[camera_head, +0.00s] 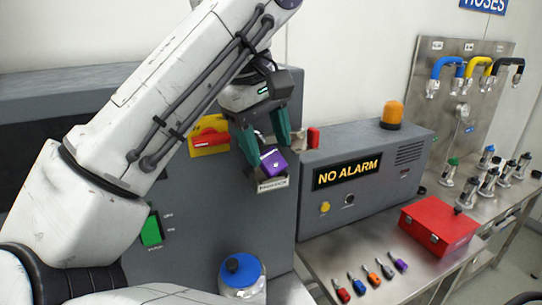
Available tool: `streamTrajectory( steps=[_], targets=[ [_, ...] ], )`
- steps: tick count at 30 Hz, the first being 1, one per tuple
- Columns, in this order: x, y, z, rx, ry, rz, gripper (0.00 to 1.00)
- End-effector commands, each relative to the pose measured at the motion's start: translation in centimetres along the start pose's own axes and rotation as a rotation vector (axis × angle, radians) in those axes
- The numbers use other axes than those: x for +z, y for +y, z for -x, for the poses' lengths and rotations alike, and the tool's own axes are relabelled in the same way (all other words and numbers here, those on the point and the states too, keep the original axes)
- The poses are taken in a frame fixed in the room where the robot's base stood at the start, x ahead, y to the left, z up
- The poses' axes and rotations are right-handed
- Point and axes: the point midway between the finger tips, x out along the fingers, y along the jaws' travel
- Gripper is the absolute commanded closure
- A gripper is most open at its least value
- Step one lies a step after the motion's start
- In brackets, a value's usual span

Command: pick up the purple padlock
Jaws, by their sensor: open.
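The purple padlock (273,163) is at the front of the grey cabinet, just above a small labelled metal holder (272,185). My gripper (267,150) is open and points down, with its green fingers on either side of the padlock's upper part. The padlock's shackle is partly hidden by the fingers. I cannot tell whether the fingers touch it.
A yellow and red switch (209,137) is left of my gripper, and a red block (313,138) is right of it. A blue-lidded jar (242,275) is below.

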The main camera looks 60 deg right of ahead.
Motion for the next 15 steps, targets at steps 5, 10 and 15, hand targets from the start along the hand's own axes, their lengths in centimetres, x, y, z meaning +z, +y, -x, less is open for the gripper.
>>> streamTrajectory(
  steps=[5,10,15],
  targets=[
    [0.0,0.1,-2.0,0.002,-0.001,-0.002,0.45],
    [0.0,0.1,-2.7,0.001,0.002,-0.002,0.45],
    [0.0,0.1,-2.7,0.001,0.002,-0.002,0.46]
  ],
)
